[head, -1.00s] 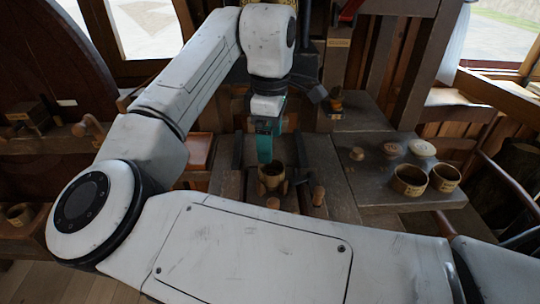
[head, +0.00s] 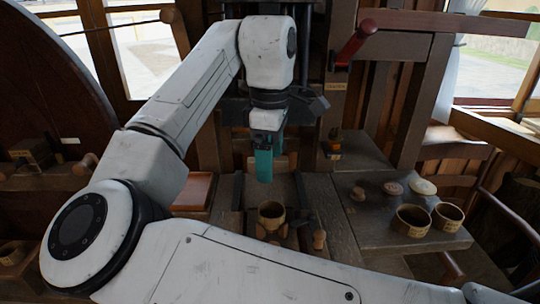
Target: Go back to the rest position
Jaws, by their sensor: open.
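My gripper (head: 264,178) hangs at the end of my white arm, fingers pointing down, with teal fingers. The jaws are seen nearly edge-on, and nothing shows between them. A small wooden cup (head: 271,215) stands on the dark bench (head: 338,232) below the gripper, nearer to me. The gripper is above and apart from it. Small turned wooden pieces stand around the cup, one (head: 319,239) to its right.
Two wooden bowls (head: 411,220) (head: 447,217) stand on the right-hand bench. Several small knobs or lids (head: 392,188) lie behind them. A red-handled lever (head: 356,43) rises at the back. A reddish-brown tray (head: 193,190) lies left of the gripper.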

